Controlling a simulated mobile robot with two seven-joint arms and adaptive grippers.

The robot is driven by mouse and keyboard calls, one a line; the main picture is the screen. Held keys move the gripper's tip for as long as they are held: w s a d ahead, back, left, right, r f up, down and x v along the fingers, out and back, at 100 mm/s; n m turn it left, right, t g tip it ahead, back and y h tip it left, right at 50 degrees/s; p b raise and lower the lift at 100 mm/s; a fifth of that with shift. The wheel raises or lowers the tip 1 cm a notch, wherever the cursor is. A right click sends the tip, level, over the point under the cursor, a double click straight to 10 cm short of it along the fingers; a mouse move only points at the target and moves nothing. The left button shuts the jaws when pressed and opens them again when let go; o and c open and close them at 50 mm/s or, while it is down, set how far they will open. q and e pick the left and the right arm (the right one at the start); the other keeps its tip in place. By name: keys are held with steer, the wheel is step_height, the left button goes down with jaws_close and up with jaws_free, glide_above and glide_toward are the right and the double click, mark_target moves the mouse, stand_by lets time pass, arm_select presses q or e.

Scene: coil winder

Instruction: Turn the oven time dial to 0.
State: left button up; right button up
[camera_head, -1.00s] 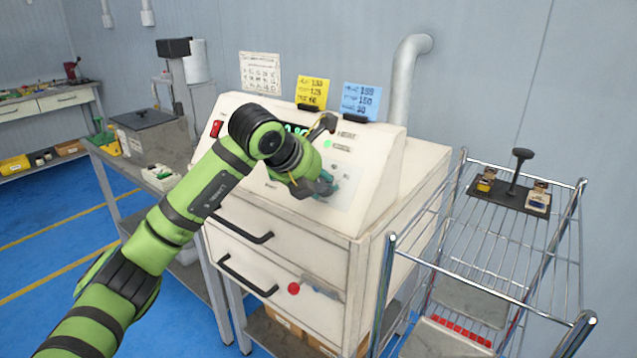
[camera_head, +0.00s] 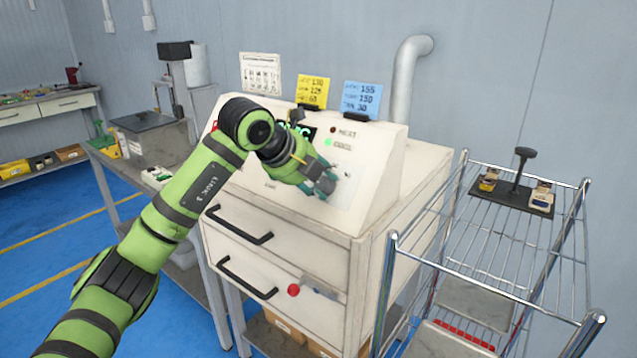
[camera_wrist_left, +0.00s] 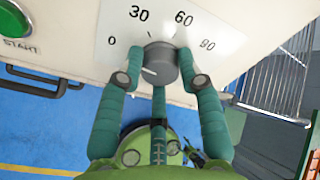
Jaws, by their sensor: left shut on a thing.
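The oven time dial is a grey round knob (camera_wrist_left: 160,65) on the oven's pale front panel, with the printed numbers 0, 30, 60 and 90 around its upper side in the left wrist view. Its white pointer line points left, slightly up, on the 0 side. The left finger covers the scale there, so I cannot tell whether it meets the 0 mark. My left gripper (camera_wrist_left: 160,60) is shut on the dial, one finger on each side; the gripper (camera_head: 326,182) also shows at the panel in the head view. My right gripper is not in view.
The white oven (camera_head: 280,240) has drawer handles and a red knob (camera_head: 293,290) below the panel. A green START button (camera_wrist_left: 14,22) is left of the scale. A wire rack cart (camera_head: 480,245) stands at the right, and a bench (camera_head: 165,150) at the left.

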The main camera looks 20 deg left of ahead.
arm_select(q)
steer(key=shift+w+a+r+n, duration=0.1)
steer(key=shift+a+r+n, duration=0.05)
steer(key=shift+r+n, duration=0.25)
steer(key=o, duration=1.1)
steer(key=shift+c, duration=0.2)
steer(key=shift+o, duration=0.3)
steer(key=shift+f, duration=0.2)
steer(key=v, duration=1.2)
steer(key=shift+f, duration=0.15)
